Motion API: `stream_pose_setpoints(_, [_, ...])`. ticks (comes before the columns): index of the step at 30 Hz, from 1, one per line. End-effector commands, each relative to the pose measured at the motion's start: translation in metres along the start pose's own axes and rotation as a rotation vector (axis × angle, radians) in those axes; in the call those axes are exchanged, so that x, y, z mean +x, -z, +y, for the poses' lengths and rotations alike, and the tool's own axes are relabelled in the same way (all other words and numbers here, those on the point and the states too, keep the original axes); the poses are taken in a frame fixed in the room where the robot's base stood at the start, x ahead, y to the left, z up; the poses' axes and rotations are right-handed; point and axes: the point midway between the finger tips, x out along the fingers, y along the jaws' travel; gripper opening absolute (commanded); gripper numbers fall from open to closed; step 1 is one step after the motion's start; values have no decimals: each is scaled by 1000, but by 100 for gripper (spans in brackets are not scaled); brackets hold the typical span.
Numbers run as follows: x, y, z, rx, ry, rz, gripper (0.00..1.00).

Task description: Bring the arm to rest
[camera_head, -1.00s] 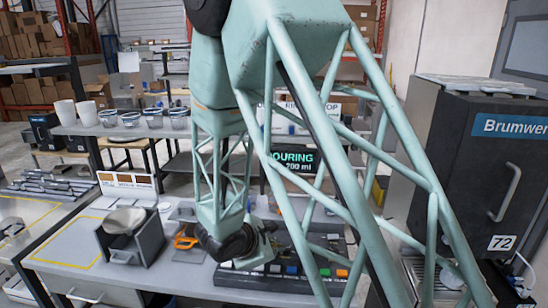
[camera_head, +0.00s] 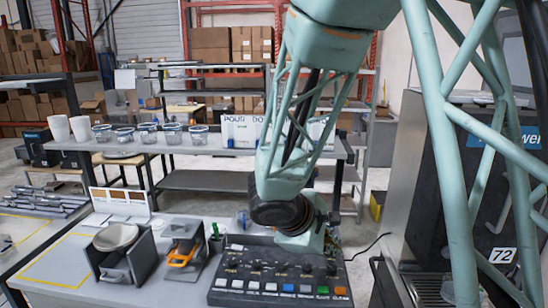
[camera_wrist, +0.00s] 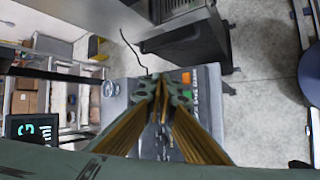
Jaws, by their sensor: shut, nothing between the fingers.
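My arm, light green with lattice links, hangs down from the top right in the head view. Its dark round wrist joint is above the back edge of the button panel (camera_head: 280,272). My gripper (camera_wrist: 163,82) shows in the wrist view with its two yellow-brown fingers brought together and nothing between them. It points past the panel (camera_wrist: 205,100), whose orange button shows just right of the fingertips. The fingertips are hidden in the head view behind the wrist.
A dark machine marked 72 (camera_head: 440,170) stands at the right, close to my arm. A shelf (camera_head: 215,148) with cups and clear containers is behind. A grey holder with a round lid (camera_head: 117,236) and an orange-handled tool (camera_head: 184,252) are left of the panel.

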Motion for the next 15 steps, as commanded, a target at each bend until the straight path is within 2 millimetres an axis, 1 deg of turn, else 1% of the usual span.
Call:
stream_pose_setpoints(1, [-3,-11,1,33,9,-5,0])
stream_pose_setpoints(6, [-13,-43,-1,137,43,-20,0])
stream_pose_setpoints(15, [-34,-95,-8,307,101,-40,0])
